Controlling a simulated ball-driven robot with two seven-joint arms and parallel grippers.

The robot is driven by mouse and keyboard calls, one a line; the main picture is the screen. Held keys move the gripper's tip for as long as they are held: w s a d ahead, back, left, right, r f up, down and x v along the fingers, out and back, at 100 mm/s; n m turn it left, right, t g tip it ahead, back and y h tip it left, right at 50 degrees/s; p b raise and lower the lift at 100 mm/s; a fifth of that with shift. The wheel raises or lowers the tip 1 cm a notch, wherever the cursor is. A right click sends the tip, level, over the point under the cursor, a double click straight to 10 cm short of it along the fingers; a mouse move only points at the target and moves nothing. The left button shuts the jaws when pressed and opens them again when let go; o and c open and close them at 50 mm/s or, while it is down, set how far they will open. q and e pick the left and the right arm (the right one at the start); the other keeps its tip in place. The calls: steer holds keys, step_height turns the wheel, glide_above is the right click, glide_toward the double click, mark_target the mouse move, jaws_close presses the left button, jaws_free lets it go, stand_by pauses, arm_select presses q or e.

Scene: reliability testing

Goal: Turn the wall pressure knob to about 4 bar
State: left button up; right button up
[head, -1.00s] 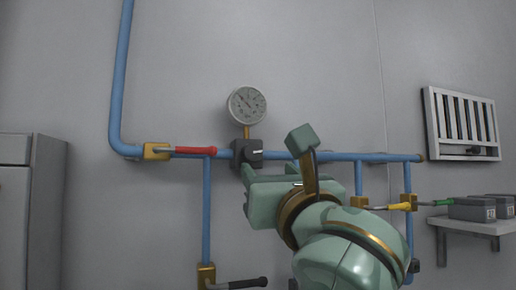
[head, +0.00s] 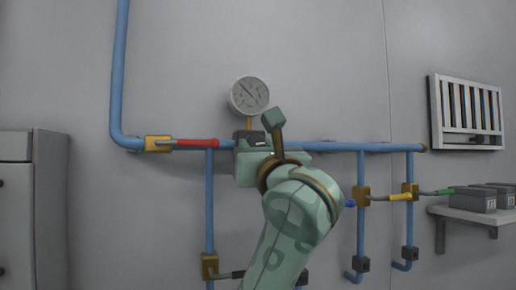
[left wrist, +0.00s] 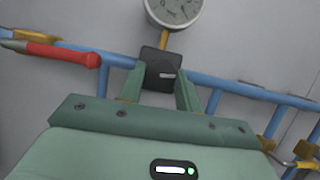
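The dark pressure knob (left wrist: 160,68) with a short white mark sits on the blue pipe below the gauge. In the head view the knob (head: 249,136) is mostly hidden by my left gripper. The round gauge (head: 249,95) hangs above it; its needle points to the upper left, and its figures are too small to read. The gauge (left wrist: 173,10) is cut off at the top of the left wrist view. My left gripper (left wrist: 161,84) is open, its fingers apart on either side of the knob; I cannot tell whether they touch it. My right gripper is not in view.
A red-handled valve (head: 187,143) is left of the knob. Below are a black-handled valve (head: 210,267), partly hidden, and yellow-handled (head: 400,197) and green-handled (head: 443,192) levers. A shelf (head: 468,214) with grey boxes and a slatted vent (head: 468,113) are at right. A grey cabinet (head: 30,210) stands left.

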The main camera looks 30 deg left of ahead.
arm_select(q)
steer(key=m+t+h+p, duration=0.1)
steer(key=m+p, duration=0.1)
steer(key=m, duration=0.1)
steer(key=shift+r+t, duration=0.15)
steer(key=shift+t, duration=0.15)
steer(key=m+h+p, duration=0.2)
steer(key=m+p, duration=0.2)
steer(key=m+t+h+p, duration=0.1)
steer(key=m+h+p, duration=0.1)
steer(key=m+p, duration=0.2)
steer(key=m+h+p, duration=0.2)
steer(key=m+p, duration=0.3)
steer(key=shift+s+a+r+p, duration=0.25)
steer(key=shift+r+p, duration=0.05)
steer(key=shift+p, duration=0.1)
steer(key=shift+m+h+p, duration=0.35)
steer(key=shift+m+h, duration=0.05)
steer(key=shift+m, duration=0.5)
steer(key=shift+f+m+h, duration=0.15)
steer(key=shift+m+h, duration=0.15)
steer(key=shift+m, duration=0.8)
steer(key=shift+g, duration=0.3)
steer(key=o, duration=1)
steer(key=shift+c, duration=0.2)
